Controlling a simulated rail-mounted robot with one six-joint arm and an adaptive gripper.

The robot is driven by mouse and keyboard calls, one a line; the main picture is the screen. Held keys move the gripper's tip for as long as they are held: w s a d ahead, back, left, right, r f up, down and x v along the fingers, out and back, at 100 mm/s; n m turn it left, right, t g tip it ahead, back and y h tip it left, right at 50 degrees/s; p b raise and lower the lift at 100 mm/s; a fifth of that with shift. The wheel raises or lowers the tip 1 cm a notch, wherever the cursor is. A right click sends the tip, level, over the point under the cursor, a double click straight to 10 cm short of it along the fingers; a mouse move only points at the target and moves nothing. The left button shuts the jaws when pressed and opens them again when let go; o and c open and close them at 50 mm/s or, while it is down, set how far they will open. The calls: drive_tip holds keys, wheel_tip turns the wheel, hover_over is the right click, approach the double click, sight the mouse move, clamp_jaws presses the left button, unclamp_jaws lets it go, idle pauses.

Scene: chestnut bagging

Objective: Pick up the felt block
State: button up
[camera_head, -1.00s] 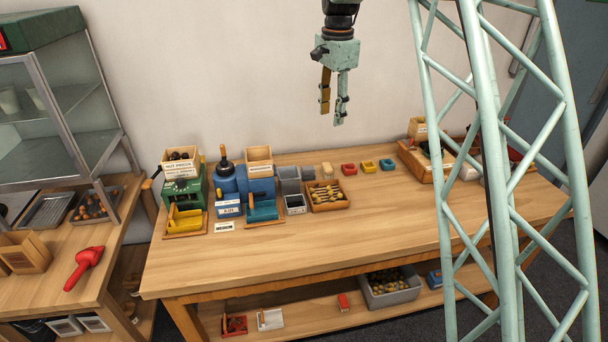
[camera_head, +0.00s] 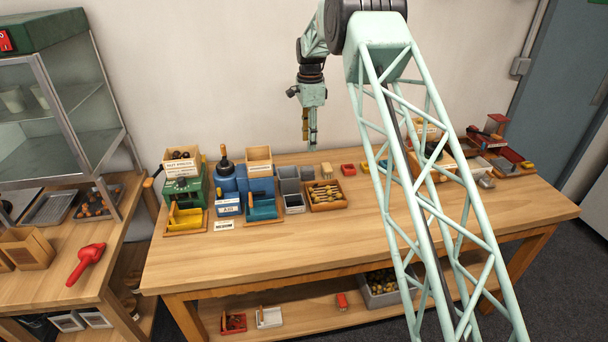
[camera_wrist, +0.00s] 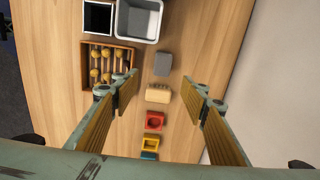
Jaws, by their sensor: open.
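A plain grey block (camera_wrist: 162,63), which looks like the felt block, lies on the table in the wrist view, between a grey bin and a beige bristled block (camera_wrist: 157,95). In the head view the grey block (camera_head: 307,173) sits right of the grey bins, behind the wooden tray. My gripper (camera_wrist: 158,84) is open and empty, its fingers spread on either side of the beige block as seen from above. In the head view my gripper (camera_head: 309,147) points down above the back of the table, near the grey block, apart from it.
Red (camera_wrist: 154,121), yellow (camera_wrist: 152,144) and blue small cups stand in line past the beige block. A wooden tray (camera_wrist: 109,45) of yellow-headed pieces lies beside the grey block. A grey bin (camera_wrist: 138,20) stands close by. The front table top (camera_head: 290,245) is clear.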

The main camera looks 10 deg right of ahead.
sight(307, 168)
drive_tip(key=shift+w+a+f, duration=0.25)
drive_tip(key=shift+w+f, duration=0.1)
drive_tip(key=shift+f, duration=0.4)
drive_tip(key=shift+f, duration=0.1)
drive_tip(key=shift+f+b, duration=0.35)
drive_tip(key=shift+f, duration=3.85)
drive_tip(key=shift+f, duration=0.1)
drive_tip(key=shift+f, duration=2.5)
drive_tip(key=shift+c, duration=0.9)
drive_tip(key=c, duration=0.8)
drive_tip(key=shift+c, duration=0.4)
drive_tip(key=shift+r, duration=0.1)
